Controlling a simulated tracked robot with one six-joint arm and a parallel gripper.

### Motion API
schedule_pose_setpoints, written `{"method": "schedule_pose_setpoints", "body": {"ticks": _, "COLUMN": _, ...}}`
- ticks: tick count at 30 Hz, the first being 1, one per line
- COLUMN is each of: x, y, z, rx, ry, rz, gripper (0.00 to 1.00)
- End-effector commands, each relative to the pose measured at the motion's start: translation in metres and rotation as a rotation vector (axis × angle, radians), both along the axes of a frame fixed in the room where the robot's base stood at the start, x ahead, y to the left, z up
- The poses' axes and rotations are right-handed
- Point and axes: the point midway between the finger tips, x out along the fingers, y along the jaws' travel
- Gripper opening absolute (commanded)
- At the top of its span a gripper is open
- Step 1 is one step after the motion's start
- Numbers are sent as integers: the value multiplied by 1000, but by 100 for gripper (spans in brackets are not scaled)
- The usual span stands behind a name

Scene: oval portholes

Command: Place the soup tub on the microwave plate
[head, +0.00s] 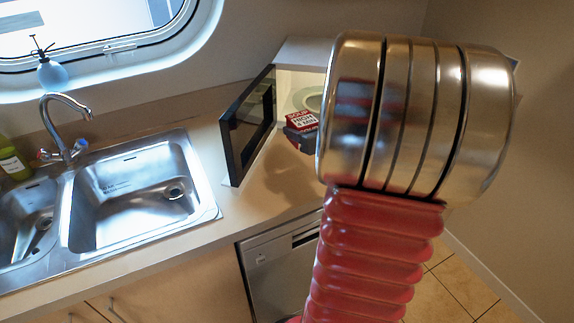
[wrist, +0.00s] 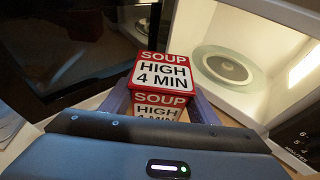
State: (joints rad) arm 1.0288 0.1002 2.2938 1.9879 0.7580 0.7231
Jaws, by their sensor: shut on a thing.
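The soup tub (wrist: 163,72) is a red and white box marked "SOUP HIGH 4 MIN". It sits between the two fingers of my gripper (wrist: 162,100), which is shut on it. In the head view the tub (head: 302,121) shows just left of my arm, in front of the microwave opening. The microwave plate (wrist: 222,65) is a pale round disc inside the lit white cavity, behind and right of the tub in the wrist view. In the head view the plate (head: 314,102) is partly hidden by my arm. The tub is outside the cavity, apart from the plate.
The dark microwave door (head: 248,125) stands open to the left of the tub. The microwave's control panel (wrist: 300,135) is at the right. A steel sink (head: 135,190) with a tap is further left. The counter before the microwave looks clear.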

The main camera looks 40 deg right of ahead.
Motion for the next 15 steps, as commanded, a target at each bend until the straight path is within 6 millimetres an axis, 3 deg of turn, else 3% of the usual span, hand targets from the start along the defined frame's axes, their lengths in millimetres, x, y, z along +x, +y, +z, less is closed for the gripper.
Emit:
{"method": "schedule_pose_setpoints", "body": {"ticks": 5, "x": -4, "y": -4, "z": -7, "rx": 2, "ry": -1, "rz": -9, "gripper": 23}}
{"method": "schedule_pose_setpoints", "body": {"ticks": 15, "x": -5, "y": -5, "z": -52, "rx": 2, "ry": -1, "rz": -11, "gripper": 23}}
